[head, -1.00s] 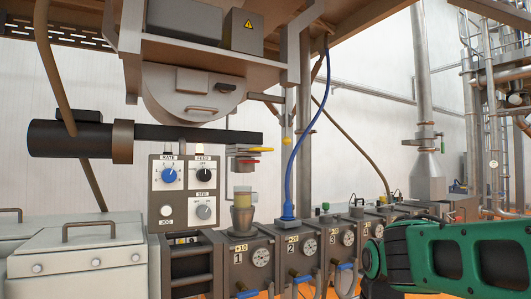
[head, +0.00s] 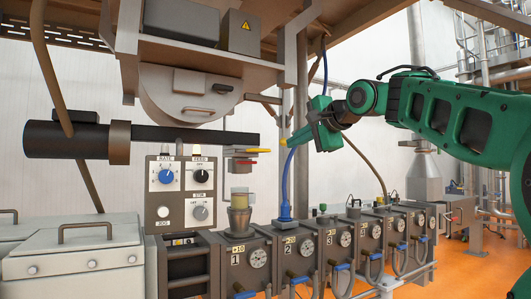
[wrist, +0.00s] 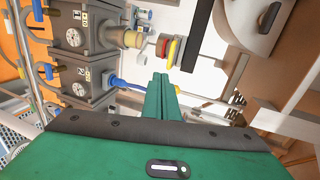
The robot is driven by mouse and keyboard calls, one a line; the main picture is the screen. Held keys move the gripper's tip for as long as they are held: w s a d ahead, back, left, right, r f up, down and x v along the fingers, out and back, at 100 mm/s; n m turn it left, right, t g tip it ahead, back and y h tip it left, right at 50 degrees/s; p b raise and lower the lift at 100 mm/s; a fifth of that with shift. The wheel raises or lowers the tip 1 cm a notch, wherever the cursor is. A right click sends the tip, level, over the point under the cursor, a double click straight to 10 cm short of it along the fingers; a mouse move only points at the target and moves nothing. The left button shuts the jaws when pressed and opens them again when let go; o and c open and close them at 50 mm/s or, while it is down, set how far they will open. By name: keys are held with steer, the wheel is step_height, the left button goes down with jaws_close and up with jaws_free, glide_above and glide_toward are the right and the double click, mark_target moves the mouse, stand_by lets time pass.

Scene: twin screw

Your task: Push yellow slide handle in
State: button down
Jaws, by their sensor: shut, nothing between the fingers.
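The yellow slide handle (head: 258,150) sticks out to the right from the slide stack below the black feeder tube, just above a red piece (head: 245,161). In the wrist view the yellow handle (wrist: 173,53) stands beside the red piece (wrist: 165,47), beyond my fingertips. My gripper (head: 289,141) is shut and empty, to the right of the handle at about its height. A gap shows between them in the head view. The shut green fingers (wrist: 163,76) also show in the wrist view, pointing toward the slide area.
A yellow-topped cup (head: 239,203) stands below the slide on the barrel section. A blue hose (head: 287,185) and a metal post (head: 303,190) stand close to my gripper. A control box (head: 181,194) is at left. Open air lies between my fingers and the handle.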

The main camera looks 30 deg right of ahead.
mark_target(263, 150)
steer(key=shift+a+r+t, duration=0.15)
steer(key=shift+r, duration=0.35)
steer(key=shift+a+r+t, duration=0.15)
steer(key=shift+r, duration=0.35)
steer(key=x, duration=1.4)
steer(key=shift+a+f, duration=0.1)
steer(key=r+x, duration=0.1)
steer(key=x, duration=0.6)
steer(key=shift+w+r, duration=0.3)
steer(key=shift+r, duration=0.05)
steer(key=shift+f, duration=0.1)
